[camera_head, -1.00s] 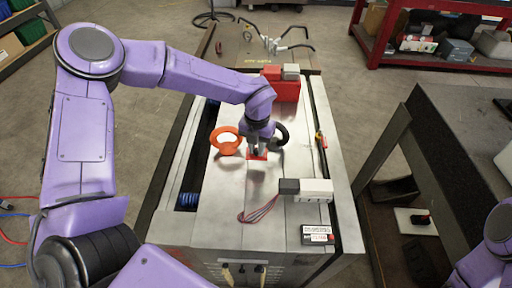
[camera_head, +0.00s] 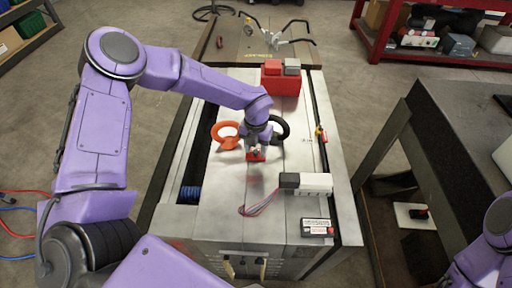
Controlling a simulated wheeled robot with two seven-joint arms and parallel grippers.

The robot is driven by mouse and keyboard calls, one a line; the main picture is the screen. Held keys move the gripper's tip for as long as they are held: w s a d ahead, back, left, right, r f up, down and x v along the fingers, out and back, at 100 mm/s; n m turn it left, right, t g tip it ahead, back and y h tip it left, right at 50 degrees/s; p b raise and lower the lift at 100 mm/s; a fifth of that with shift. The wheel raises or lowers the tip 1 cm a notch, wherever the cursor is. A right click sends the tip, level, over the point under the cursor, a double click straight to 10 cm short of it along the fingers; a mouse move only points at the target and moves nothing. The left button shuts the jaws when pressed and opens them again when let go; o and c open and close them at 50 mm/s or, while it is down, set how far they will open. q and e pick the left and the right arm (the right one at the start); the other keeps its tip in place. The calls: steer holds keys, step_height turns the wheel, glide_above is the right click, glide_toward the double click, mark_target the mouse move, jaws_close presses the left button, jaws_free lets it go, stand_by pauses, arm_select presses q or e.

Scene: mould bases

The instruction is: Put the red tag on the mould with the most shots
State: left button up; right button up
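The red tag (camera_head: 255,156) is at the fingertips of my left gripper (camera_head: 257,150), over the bright metal top of the near mould (camera_head: 225,205). The fingers look closed on it, and a faint reddish reflection shows on the metal below. The near mould carries a small black-and-white counter box (camera_head: 317,228) at its front right; its digits are too small to read. Another mould (camera_head: 232,52) lies behind, with small yellow lettering on top. My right gripper is out of view; only part of that arm shows at the lower right.
An orange ring (camera_head: 227,143) and a black ring (camera_head: 285,128) flank the gripper. A red block (camera_head: 281,83) stands behind, and a white-and-black connector (camera_head: 306,185) with wires in front. A dark table (camera_head: 460,130) stands at right. The metal front of the near mould is mostly clear.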

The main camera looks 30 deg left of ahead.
mark_target(256, 151)
arm_select(q)
steer(key=shift+r, duration=0.35)
step_height(256, 151, up, 12)
steer(key=b, duration=0.1)
steer(key=shift+f, duration=0.15)
stand_by(1.0)
